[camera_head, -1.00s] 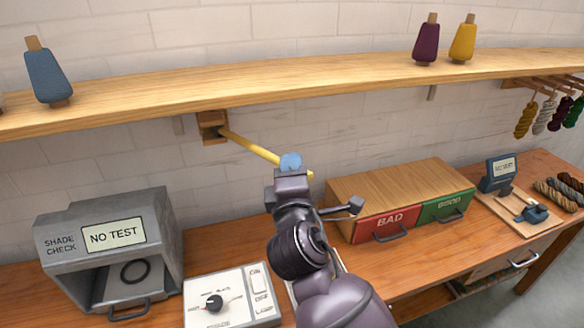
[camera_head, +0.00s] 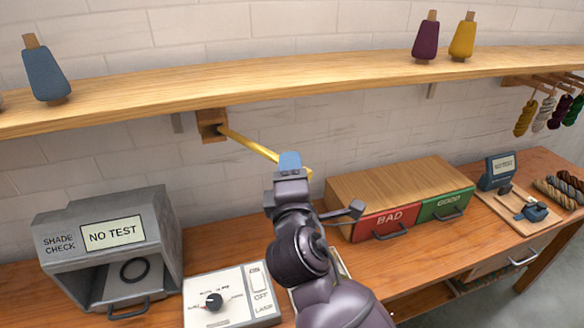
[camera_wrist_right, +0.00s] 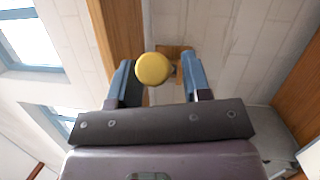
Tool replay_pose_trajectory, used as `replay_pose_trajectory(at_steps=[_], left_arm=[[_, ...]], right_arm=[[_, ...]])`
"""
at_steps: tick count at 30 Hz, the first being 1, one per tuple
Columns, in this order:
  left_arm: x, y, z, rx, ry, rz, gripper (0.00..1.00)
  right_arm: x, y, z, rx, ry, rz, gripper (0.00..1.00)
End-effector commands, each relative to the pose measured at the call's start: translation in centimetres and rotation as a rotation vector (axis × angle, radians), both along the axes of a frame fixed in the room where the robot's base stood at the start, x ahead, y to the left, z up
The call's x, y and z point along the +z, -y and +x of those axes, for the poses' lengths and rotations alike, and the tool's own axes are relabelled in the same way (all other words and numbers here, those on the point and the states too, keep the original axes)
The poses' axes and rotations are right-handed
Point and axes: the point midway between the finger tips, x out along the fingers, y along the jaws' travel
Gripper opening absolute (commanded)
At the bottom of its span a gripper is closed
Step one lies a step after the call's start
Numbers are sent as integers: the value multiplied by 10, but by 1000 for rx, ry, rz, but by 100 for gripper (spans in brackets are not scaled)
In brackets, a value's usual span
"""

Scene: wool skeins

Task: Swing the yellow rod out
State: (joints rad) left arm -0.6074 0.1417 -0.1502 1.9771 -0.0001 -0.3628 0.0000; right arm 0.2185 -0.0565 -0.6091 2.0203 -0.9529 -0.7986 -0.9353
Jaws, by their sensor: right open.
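The yellow rod (camera_head: 248,145) reaches out from a wooden bracket (camera_head: 212,126) under the shelf, slanting down to the right. In the head view its outer end is mostly behind my right gripper (camera_head: 290,162), which is at that end. In the right wrist view the rod's round yellow end (camera_wrist_right: 153,68) sits between the two blue-tipped fingers of my right gripper (camera_wrist_right: 158,80). The fingers are apart, with a gap to the right finger; I cannot tell whether the left one touches. My left gripper is not in view.
The shelf (camera_head: 300,83) runs just above the rod. Below stand the grey shade check box (camera_head: 110,250), a white dial panel (camera_head: 232,295) and a wooden box with a red BAD drawer (camera_head: 388,222) and a green GOOD drawer (camera_head: 446,205).

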Motion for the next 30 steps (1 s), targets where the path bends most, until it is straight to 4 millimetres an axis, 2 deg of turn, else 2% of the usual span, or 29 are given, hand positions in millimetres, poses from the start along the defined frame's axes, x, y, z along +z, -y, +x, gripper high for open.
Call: replay_pose_trajectory(at_steps=[9,15,21,28,29,30], left_arm=[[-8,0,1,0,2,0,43],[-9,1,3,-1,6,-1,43],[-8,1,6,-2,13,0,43],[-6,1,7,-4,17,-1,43],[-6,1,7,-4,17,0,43],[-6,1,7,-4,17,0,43]], right_arm=[[-10,3,-57,0,-2,1,44],[-13,5,-83,0,-2,-1,44],[-14,5,-94,0,-1,-1,44],[-13,5,-94,0,-1,-1,44],[-13,5,-94,0,-1,-1,43],[-13,5,-94,0,0,-1,37]])
